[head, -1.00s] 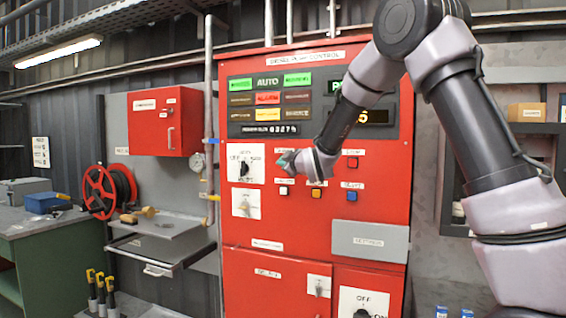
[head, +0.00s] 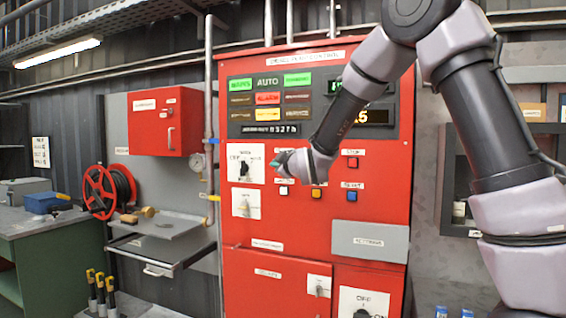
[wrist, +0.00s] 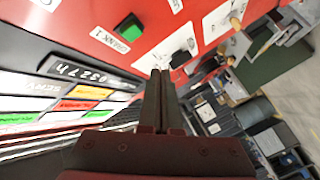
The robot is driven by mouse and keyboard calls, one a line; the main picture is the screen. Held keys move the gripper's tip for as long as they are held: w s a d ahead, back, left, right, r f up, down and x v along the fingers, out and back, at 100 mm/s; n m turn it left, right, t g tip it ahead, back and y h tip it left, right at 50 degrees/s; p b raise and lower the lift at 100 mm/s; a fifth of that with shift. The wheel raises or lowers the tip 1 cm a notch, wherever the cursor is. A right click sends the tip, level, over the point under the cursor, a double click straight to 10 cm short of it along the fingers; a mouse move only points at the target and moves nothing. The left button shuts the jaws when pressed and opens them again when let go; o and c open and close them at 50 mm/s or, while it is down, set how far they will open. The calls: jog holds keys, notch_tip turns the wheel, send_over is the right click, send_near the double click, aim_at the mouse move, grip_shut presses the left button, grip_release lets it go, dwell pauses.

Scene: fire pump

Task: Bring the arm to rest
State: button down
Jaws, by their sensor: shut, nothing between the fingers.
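My arm reaches in from the right of the head view, bent in front of the red pump control cabinet (head: 315,225). My gripper (head: 276,161) is at the cabinet's button area, just right of the upper selector switch (head: 244,165). In the wrist view my gripper's two dark fingers (wrist: 159,76) lie together with nothing between them. A green button (wrist: 130,27) stands out from the red panel, apart from the fingers. I cannot clearly see this button in the head view, where my gripper covers that area.
White (head: 284,190), yellow (head: 316,193), blue (head: 352,196) and red (head: 352,162) buttons are close to my wrist. A grey box (head: 370,241) sticks out lower right. A hose reel (head: 108,190) and bench (head: 45,225) are at left.

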jog(key=s+d+r+m+g+h, duration=0.2)
jog(key=s+d+m, duration=0.35)
jog(key=d, duration=0.45)
jog(key=s+d+r+m+g+h, duration=0.15)
jog(key=s+d+m, duration=0.35)
jog(key=d, duration=0.5)
jog(key=s+d+f+m+g, duration=0.1)
jog(key=s+d+m, duration=0.2)
jog(key=s, duration=0.5)
jog(key=s+d+f+m+g+h, duration=0.1)
jog(key=s+d+m+g, duration=0.1)
jog(key=s, duration=0.6)
jog(key=s+d+f+m+g+h, duration=0.1)
jog(key=s+d+f+m+g, duration=0.1)
jog(key=s, duration=0.6)
jog(key=shift+d+m, duration=0.85)
jog(key=shift+d, duration=0.35)
